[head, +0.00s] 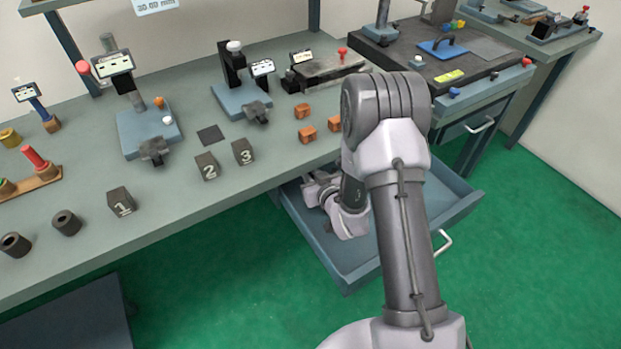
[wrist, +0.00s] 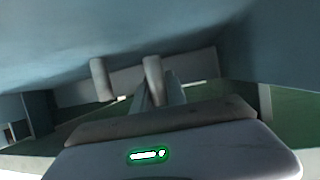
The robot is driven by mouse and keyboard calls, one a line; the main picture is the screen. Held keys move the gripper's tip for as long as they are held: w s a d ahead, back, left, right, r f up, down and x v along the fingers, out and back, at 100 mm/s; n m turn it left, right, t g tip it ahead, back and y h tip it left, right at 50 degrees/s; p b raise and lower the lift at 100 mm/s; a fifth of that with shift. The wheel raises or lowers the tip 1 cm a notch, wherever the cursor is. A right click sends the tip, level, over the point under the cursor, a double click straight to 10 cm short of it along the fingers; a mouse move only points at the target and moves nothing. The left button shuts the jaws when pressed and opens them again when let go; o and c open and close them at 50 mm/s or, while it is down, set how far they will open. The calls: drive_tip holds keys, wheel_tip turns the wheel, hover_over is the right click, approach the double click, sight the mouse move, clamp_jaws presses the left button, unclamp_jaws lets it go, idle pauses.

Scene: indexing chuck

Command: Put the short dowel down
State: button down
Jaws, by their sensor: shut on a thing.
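My gripper (head: 318,190) is low inside the open drawer (head: 462,204) under the bench, partly hidden by my own arm in the head view. In the wrist view, my gripper's fingers (wrist: 160,92) are close together around a pale grey cylinder (wrist: 153,78), which looks like the short dowel. A second pale cylinder (wrist: 100,78) stands out to its left, apart from the fingers. The head view does not show the held dowel clearly. Whether it touches the drawer floor cannot be told.
On the bench are numbered blocks (head: 121,201), orange blocks (head: 307,134), dark hollow cylinders (head: 66,222) and gauge stands (head: 240,90).

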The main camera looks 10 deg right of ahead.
drive_tip(key=shift+w, duration=0.15)
drive_tip(key=shift+f, duration=0.65)
drive_tip(key=c, duration=1.3)
unclamp_jaws()
drive_tip(key=shift+c, duration=0.2)
drive_tip(key=shift+r, duration=0.1)
